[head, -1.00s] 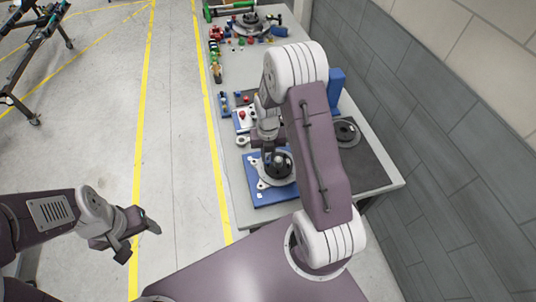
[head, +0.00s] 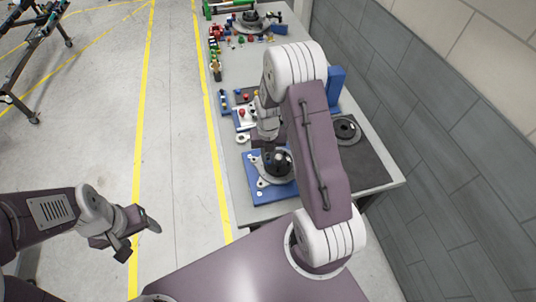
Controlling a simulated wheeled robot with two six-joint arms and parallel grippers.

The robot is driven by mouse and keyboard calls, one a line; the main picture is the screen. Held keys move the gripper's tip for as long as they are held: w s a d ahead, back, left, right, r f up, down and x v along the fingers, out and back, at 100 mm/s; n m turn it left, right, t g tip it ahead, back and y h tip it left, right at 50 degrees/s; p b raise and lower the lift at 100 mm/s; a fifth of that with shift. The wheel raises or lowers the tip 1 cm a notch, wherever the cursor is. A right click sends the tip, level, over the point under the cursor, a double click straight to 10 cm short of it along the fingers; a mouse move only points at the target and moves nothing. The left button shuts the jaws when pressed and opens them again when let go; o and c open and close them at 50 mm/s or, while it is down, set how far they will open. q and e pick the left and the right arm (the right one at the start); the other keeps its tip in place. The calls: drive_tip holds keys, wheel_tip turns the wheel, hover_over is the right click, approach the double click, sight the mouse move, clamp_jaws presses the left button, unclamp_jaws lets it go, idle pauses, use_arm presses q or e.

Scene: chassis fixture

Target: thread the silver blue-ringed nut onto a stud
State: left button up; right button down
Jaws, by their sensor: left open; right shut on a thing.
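The chassis fixture is a blue plate (head: 261,197) with a grey metal flange and a dark round hub (head: 279,163) on it, near the front of the table. My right gripper (head: 268,146) is just above and behind the hub, pointing down. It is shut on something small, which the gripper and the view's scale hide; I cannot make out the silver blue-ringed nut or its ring. The individual studs are too small to tell. My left gripper (head: 140,232) is open and empty, out over the floor left of the table.
The grey table (head: 232,180) carries a white tray (head: 241,121) with small coloured parts, a white ring (head: 242,138), a second dark hub (head: 346,130) on a black mat, and a blue block (head: 336,85). More coloured parts lie at the far end. A tiled wall stands right.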

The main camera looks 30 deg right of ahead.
drive_tip(key=shift+f, duration=0.3)
drive_tip(key=shift+f+b, duration=0.25)
drive_tip(key=shift+b, duration=0.05)
drive_tip(key=m, duration=0.3)
idle(0.3)
drive_tip(key=shift+m, duration=0.4)
drive_tip(key=shift+s+m+p, duration=0.1)
drive_tip(key=shift+m+p, duration=0.25)
drive_tip(key=shift+m, duration=0.25)
drive_tip(key=m, duration=0.5)
drive_tip(key=shift+f, duration=0.2)
